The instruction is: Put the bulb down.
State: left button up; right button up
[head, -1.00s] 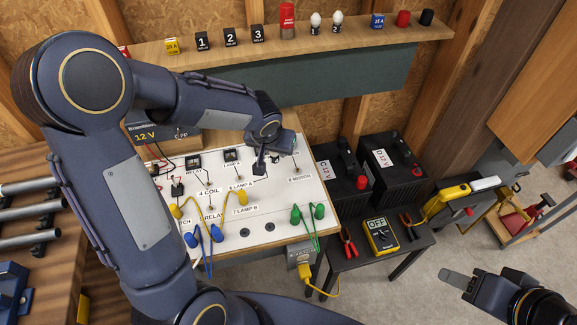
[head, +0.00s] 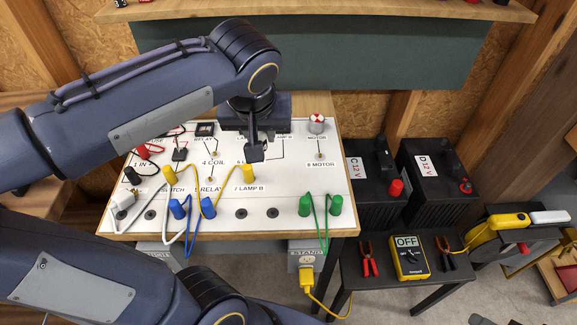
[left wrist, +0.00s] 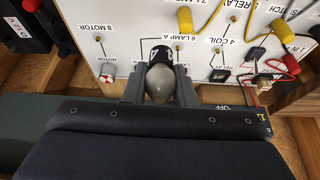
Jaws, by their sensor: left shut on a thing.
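My left gripper (head: 256,148) hangs over the back middle of the white labelled board (head: 275,190). In the left wrist view the left gripper (left wrist: 159,72) is shut on the bulb (left wrist: 161,82), with one finger on each side of its grey glass. The bulb's black base, with a white mark, points away from the palm, toward the board by the "6 LAMP A" label. I cannot tell whether the base touches the board. The gripper hides the bulb in the head view. Only a bit of my right gripper (head: 482,319) shows at the bottom edge.
Yellow plugs (head: 249,174), blue plugs (head: 178,208) and green plugs (head: 306,206) with leads stand on the board. A red-and-white motor knob (head: 316,123) stands at its back right. Batteries (head: 375,185) and a multimeter (head: 409,258) are to the right. A shelf (head: 330,12) overhangs behind.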

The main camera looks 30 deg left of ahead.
pick_arm(q)
jog(key=shift+s+a+f, duration=0.15)
jog(key=shift+s+f, duration=0.05)
jog(key=shift+s, duration=0.55)
jog(key=w+f, duration=0.4)
jog(key=w, duration=0.5)
send_near(287, 147)
jog(key=shift+w+a+f, duration=0.55)
jog(key=shift+w+f, duration=0.3)
jog(key=shift+f, duration=0.1)
jog(key=shift+w+f+b, duration=0.1)
jog(key=shift+f+b, duration=0.15)
jog(key=shift+f, duration=0.65)
jog(key=shift+w+f+b, duration=0.15)
jog(key=shift+f+b, duration=0.1)
jog(key=shift+f, duration=0.65)
pick_arm(e)
notch_tip(287, 147, down, 2)
